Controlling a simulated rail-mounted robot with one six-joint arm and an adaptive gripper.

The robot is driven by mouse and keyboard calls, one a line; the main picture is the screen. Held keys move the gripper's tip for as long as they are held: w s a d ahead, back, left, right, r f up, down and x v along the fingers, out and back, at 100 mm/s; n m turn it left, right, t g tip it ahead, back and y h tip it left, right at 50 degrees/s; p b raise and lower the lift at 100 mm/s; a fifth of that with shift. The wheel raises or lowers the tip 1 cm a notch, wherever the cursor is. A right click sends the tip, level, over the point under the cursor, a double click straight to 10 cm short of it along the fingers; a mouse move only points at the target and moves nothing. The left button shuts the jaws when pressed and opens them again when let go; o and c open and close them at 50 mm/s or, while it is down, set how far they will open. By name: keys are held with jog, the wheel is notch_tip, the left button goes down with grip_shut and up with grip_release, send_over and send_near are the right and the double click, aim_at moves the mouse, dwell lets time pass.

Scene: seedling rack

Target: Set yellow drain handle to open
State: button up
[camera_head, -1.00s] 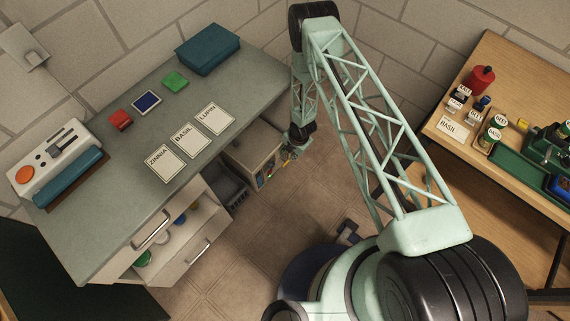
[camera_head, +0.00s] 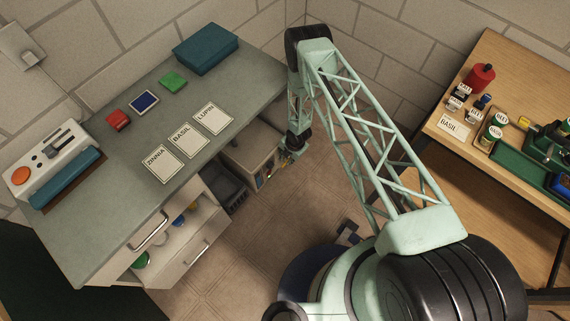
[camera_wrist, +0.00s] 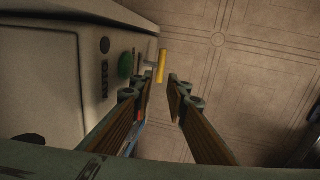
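The yellow drain handle (camera_wrist: 161,67) is a short bar on a thin grey stem at the front of a pale cabinet (camera_wrist: 130,22). In the wrist view it runs nearly up and down the picture. My gripper (camera_wrist: 163,92) is open, and its two fingers point towards the handle. The handle appears beyond the fingertips, roughly in line with the gap; I cannot tell how far. No contact shows. In the head view my gripper (camera_head: 291,153) is low beside the cabinet under the bench's right end, and the handle is too small to make out surely.
The grey bench (camera_head: 105,210) overhangs the cabinet. An open drawer (camera_head: 180,230) is to the left.

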aim_at(284, 164)
jog(key=shift+w+a+f+b, duration=0.15)
jog(key=shift+a+f+b, duration=0.1)
jog(key=shift+f, duration=0.9)
jog(key=shift+w+a+f+b, duration=0.15)
jog(key=shift+f+b, duration=0.15)
jog(key=shift+f, duration=0.8)
jog(key=shift+w+a+f+b, duration=0.15)
jog(key=shift+f+b, duration=0.1)
jog(key=shift+f, duration=0.9)
jog(key=shift+c, duration=0.3)
grip_shut()
